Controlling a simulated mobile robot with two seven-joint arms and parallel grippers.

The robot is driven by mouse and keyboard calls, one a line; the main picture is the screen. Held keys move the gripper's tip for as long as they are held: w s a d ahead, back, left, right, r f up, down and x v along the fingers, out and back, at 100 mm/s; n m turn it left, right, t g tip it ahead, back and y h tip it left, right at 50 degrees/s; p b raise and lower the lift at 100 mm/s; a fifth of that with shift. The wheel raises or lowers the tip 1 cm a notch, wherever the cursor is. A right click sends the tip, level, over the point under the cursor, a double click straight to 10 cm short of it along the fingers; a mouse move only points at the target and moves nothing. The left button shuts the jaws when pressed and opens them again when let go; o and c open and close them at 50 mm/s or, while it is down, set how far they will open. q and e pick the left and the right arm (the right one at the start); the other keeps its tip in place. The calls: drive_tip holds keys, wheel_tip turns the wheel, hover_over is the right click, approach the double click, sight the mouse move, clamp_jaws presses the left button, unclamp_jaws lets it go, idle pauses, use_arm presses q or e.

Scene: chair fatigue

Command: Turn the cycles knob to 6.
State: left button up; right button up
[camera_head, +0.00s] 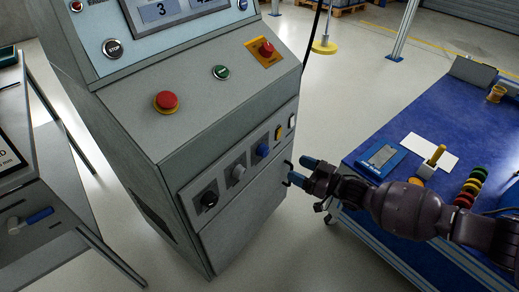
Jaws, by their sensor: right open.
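A grey control cabinet (150,130) carries a row of controls on its front panel. A black knob (209,199), a grey knob (238,172) and a blue knob (262,150) sit there from left to right. Their labels are too small to read, so I cannot tell which is the cycles knob. A display (160,9) at the top shows a 3. My right gripper (302,171) is open and empty, its blue-tipped fingers apart just right of the panel, near the blue knob and touching no knob. My left gripper is not in view.
A yellow switch (279,133) and a white switch (291,120) sit right of the knobs. A red emergency button (166,101) is on the sloped top. A blue-topped bench (400,110) with several small items stands at the right, under my right arm. A grey table (50,200) is at the left.

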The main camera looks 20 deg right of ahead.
sight(267, 152)
drive_tip(key=b+x, duration=0.2)
drive_tip(key=x, duration=0.7)
drive_tip(key=shift+w+f, duration=0.1)
drive_tip(key=shift+w, duration=0.2)
drive_tip(key=shift+x, duration=0.8)
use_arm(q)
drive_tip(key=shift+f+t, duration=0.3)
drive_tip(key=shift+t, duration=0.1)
use_arm(e)
drive_tip(key=shift+r, duration=0.2)
drive_tip(key=c, duration=0.9)
